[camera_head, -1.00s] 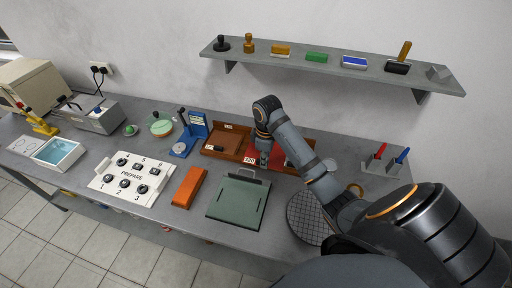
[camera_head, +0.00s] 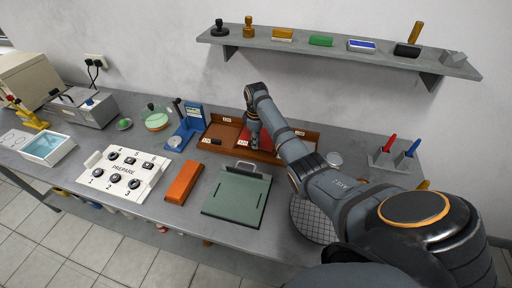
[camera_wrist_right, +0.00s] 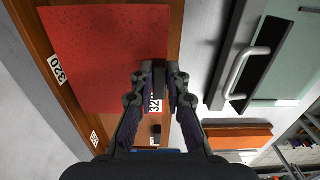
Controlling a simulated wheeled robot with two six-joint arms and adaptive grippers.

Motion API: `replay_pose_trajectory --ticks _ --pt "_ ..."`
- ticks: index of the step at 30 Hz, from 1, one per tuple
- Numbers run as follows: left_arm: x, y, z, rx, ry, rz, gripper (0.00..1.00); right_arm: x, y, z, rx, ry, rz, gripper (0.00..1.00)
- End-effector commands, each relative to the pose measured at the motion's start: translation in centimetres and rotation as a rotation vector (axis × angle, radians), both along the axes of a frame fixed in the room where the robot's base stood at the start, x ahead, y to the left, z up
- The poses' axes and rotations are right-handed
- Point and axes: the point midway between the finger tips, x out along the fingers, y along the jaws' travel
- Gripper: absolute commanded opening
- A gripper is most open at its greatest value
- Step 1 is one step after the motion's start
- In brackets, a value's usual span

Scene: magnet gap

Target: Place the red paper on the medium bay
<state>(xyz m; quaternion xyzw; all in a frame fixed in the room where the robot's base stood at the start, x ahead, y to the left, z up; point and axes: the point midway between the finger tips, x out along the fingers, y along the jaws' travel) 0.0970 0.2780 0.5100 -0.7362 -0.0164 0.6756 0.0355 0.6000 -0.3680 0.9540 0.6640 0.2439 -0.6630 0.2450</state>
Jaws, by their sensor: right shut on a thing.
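The red paper (camera_head: 263,138) is a flat sheet over the middle part of the brown tray (camera_head: 300,147), by the wall. In the right wrist view it is a large speckled red sheet (camera_wrist_right: 95,60) beside white labels, one reading 320 (camera_wrist_right: 57,68). My right gripper (camera_head: 254,144) points down at the sheet's front edge. In the wrist view its fingertips (camera_wrist_right: 158,75) are together at that edge, with a dark piece between them. It is shut on the red paper. Whether the sheet touches the tray floor is unclear. My left gripper is out of view.
A small dark block (camera_wrist_right: 156,130) lies in the tray's left bay. A green board with a handle (camera_head: 236,195) and an orange block (camera_head: 184,181) lie in front. A blue stand (camera_head: 190,125) is left of the tray. A shelf (camera_head: 340,49) hangs above.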

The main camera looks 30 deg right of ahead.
Motion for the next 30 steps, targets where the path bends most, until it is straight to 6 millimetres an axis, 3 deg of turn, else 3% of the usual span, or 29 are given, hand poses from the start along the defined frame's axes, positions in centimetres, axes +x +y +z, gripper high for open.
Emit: replay_pose_trajectory --ticks 7,17,18,22,30 --pt "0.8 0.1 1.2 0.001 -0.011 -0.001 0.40 0.2 0.0 -3.2 0.000 0.003 0.001 0.00" --pt "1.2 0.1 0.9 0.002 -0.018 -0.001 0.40 0.2 -0.1 -3.7 0.000 0.001 0.001 0.00" --pt "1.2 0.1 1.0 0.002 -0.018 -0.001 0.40 0.2 -0.1 -3.7 0.000 0.001 0.001 0.17" --pt "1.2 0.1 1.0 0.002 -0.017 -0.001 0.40 0.2 -0.1 -3.7 0.000 0.001 0.001 0.34" --pt "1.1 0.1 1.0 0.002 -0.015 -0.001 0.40 0.2 -0.1 -3.6 0.000 0.001 0.001 0.37"
